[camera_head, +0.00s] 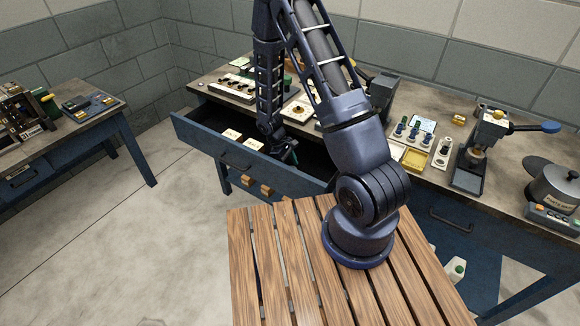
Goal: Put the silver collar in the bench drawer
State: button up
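The bench drawer (212,146) is pulled open from the blue bench, left of the middle of the head view. Small pale cards or boxes (231,134) lie inside it near the front. My gripper (290,155) points down at the right part of the open drawer, at about the level of its rim. Its fingers are dark, small and partly hidden, so I cannot tell whether they are open or shut. I cannot make out the silver collar in this view; my arm hides part of the drawer and bench top.
The bench top (214,86) carries trays, a yellow box (414,159), a press (487,140) and a pot (556,184). Another bench (122,112) with tools stands at the left. Open concrete floor lies between. Wooden blocks (267,190) show below the drawer front.

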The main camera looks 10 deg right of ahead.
jog(key=v, duration=1.1)
jog(key=d+r+m+t+y, duration=0.1)
jog(key=d+r+m+t, duration=0.2)
jog(key=r, duration=1.2)
jog(key=s+d+r+m+t+y, duration=0.1)
jog(key=s+d+r, duration=0.4)
jog(key=s+r, duration=0.5)
jog(key=s+d+r+m+t+y, duration=0.1)
jog(key=s+d+r+m+t, duration=0.2)
jog(key=s+d+r+m, duration=0.3)
jog(key=shift+s+r+m+t+y, duration=0.35)
jog(key=shift+s+r, duration=2.1)
jog(key=shift+r, duration=1.05)
jog(key=shift+d, duration=0.1)
